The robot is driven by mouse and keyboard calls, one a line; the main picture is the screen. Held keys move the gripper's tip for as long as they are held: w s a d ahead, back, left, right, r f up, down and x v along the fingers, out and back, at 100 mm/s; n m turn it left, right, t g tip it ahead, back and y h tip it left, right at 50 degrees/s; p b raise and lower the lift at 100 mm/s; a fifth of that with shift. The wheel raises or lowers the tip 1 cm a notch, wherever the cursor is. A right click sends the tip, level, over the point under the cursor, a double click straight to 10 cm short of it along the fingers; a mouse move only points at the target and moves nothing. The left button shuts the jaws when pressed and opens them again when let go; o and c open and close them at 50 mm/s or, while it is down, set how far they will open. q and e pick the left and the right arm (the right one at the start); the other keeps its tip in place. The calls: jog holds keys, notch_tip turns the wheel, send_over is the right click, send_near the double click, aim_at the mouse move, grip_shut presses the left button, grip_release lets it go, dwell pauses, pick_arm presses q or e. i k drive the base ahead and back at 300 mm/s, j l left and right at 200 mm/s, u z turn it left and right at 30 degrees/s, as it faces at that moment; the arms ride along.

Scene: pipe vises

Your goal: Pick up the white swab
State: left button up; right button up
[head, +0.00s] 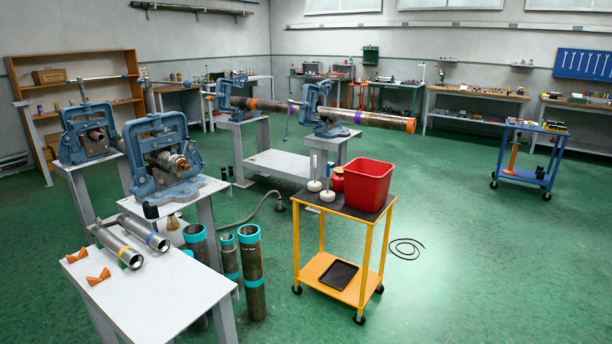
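The rear white item (314,186) is just left of and behind the front white item (327,196). Either could be the white swab; at this size I cannot tell which. Neither of my grippers shows in the head view, and nothing is seen holding these items.
A black tray (339,274) lies on the cart's lower shelf. Pipe vises and a white table (165,300) are to the left. Green floor is open on the right.

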aim_at(314, 186)
jog(key=i+l+z, duration=0.1)
jog(key=i+z, duration=0.25)
jog(key=i, duration=0.55)
jog(key=i+j+z, duration=0.15)
jog(key=i+z, duration=0.15)
jog(key=i, duration=0.55)
